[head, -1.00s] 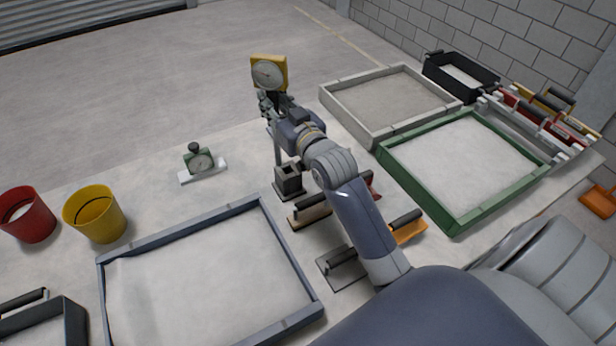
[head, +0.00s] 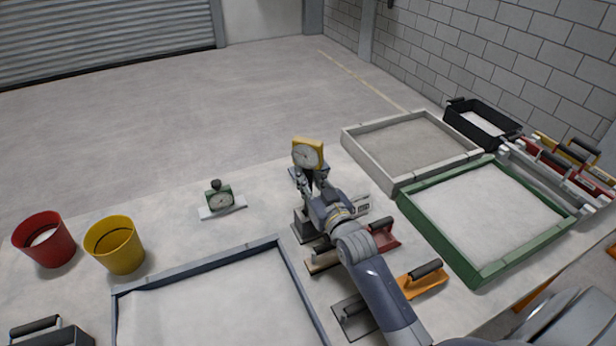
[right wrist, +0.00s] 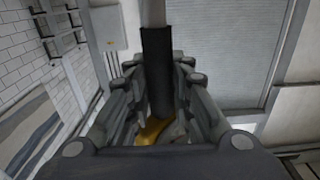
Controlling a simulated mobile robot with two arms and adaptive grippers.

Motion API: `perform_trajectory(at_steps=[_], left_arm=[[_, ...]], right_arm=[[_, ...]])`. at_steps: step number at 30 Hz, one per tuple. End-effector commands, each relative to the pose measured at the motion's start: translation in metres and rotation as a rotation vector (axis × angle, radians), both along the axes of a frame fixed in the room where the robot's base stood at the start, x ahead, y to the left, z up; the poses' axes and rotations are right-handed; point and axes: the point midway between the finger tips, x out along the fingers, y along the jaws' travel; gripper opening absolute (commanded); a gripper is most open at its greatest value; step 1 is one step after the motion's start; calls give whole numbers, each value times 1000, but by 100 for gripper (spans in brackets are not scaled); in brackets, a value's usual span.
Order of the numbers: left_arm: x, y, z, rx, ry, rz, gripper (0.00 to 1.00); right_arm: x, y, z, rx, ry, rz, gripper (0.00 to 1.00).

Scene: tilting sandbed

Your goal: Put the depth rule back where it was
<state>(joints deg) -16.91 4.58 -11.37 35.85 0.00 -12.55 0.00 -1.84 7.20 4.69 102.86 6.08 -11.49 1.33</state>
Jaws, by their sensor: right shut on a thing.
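The depth rule (head: 307,154) has a yellow head with a round white dial and is held upright. My right gripper (head: 318,186) is shut on its dark grip just below the dial. In the right wrist view the dark grip (right wrist: 157,75) stands between the fingers, with some yellow below it. A small dark block-like stand (head: 302,225) is on the table just below the gripper. The rule's lower end is hidden, so I cannot tell whether it is inside the stand. My left gripper is not in view.
Red (head: 44,240) and yellow (head: 114,246) cups are at far left. A blue-grey sand tray (head: 200,266), a green tray (head: 436,240) and several floats, one orange (head: 422,280), surround the arm.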

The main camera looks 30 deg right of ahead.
Motion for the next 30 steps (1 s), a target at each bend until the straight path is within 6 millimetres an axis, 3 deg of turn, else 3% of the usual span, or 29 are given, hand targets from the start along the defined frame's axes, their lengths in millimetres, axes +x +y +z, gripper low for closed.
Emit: perform_trajectory(at_steps=[7,8,10,22,30], left_arm=[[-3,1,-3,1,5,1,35],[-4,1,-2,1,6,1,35],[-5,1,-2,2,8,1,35],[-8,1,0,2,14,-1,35],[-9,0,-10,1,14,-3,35]], right_arm=[[0,0,-2,0,-2,0,5],[0,0,-3,0,0,0,25],[0,0,-2,0,0,0,40],[0,0,3,0,-1,0,40],[-43,3,-3,1,3,0,40]])
